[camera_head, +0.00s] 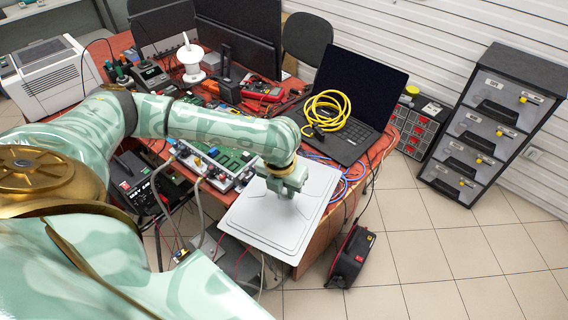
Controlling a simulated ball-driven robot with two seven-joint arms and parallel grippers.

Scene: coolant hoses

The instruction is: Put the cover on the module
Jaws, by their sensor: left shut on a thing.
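My left gripper (288,190) points down at the upper middle of a flat light-grey cover (265,221) and is shut on it; its fingertips are mostly hidden. The cover extends past the front edge of the red table, with its near corner over the floor side. The module (222,158), an open tray with green circuit boards, lies just left of and behind the cover. The cover's left edge is close to the module; I cannot tell whether they touch. My right gripper is not in view.
A laptop (350,100) with a coiled yellow cable (326,110) stands behind the cover. Monitors, a white spool (191,62) and tools crowd the table. A black power unit (133,182) sits left of the module. A black-red box (351,257) stands on the floor, and a drawer cabinet (487,125) at right.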

